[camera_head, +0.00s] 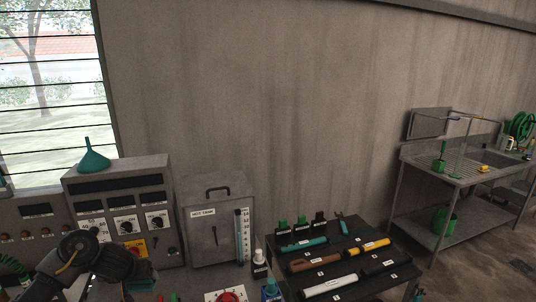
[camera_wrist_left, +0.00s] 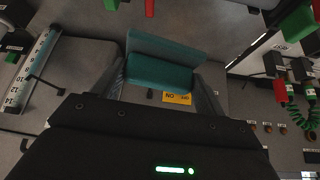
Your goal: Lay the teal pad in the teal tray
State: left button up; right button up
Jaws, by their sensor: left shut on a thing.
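My left gripper (camera_wrist_left: 160,88) is shut on the teal pad (camera_wrist_left: 157,76), which spans the gap between its two fingers in the left wrist view. The pad shows a brighter near face and a duller face beyond it. In the head view my dark left arm reaches in at the lower left, in front of the control panel; its fingertips are not clear there. A small patch of teal shows low beside the arm, too hidden to name. I cannot make out the teal tray for certain in either view. My right gripper is not in view.
A red knob (camera_head: 229,296) and a blue bottle (camera_head: 271,290) are at the lower edge.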

pick_arm(q)
jog(key=shift+s+d+f, duration=0.2)
jog(key=shift+s+d, duration=0.3)
jog(key=shift+s, duration=0.05)
jog(key=s+d+r+m+h, duration=0.2)
jog(key=d+r+m+h, duration=0.3)
jog(key=d+r, duration=0.55)
jog(key=s+d+m+g, duration=0.1)
jog(key=s+d+m, duration=0.4)
jog(key=s, duration=0.2)
jog(key=s+m+g+h, duration=0.2)
jog(key=s+m, duration=0.1)
jog(key=s, duration=0.5)
notch_tip(320, 180, down, 15)
jog(key=b, duration=1.4)
jog(key=shift+s+d, duration=0.25)
jog(key=shift+s, duration=0.15)
jog(key=shift+f, duration=0.15)
